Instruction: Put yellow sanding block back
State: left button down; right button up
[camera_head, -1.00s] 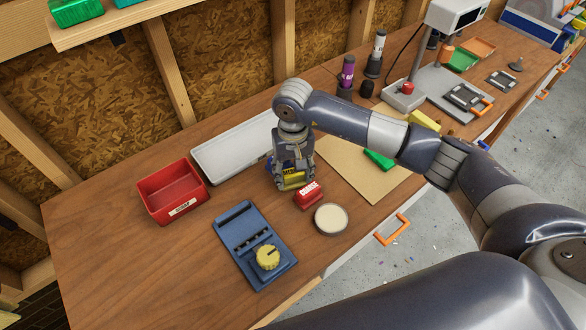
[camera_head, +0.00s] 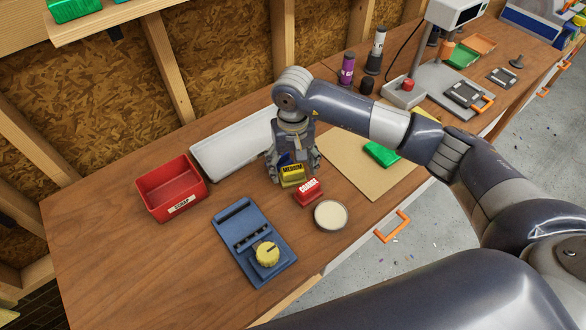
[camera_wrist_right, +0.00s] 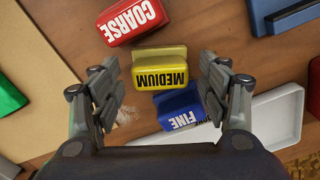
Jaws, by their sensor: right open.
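The yellow sanding block (camera_head: 292,177), marked MEDIUM, stands on the wooden bench; in the wrist view it is the yellow block (camera_wrist_right: 160,67). My right gripper (camera_head: 294,172) is open above it, with a fingertip on either side and visible gaps between fingers and block. A red block (camera_head: 308,191), marked COARSE, sits beside it towards the bench front; it also shows in the wrist view (camera_wrist_right: 132,20). A blue block (camera_wrist_right: 180,108), marked FINE, sits on its other side, mostly hidden by my gripper in the head view. My left gripper is out of view.
A red scrap bin (camera_head: 171,190) and a long pale tray (camera_head: 228,150) stand at the back. A tan board (camera_head: 365,178) with a green block (camera_head: 381,153) is to the right.

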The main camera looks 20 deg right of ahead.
aim_at(293, 169)
notch_tip(293, 169, up, 10)
jog(key=b, duration=0.3)
jog(key=shift+r, duration=0.25)
jog(key=shift+s+f, duration=0.1)
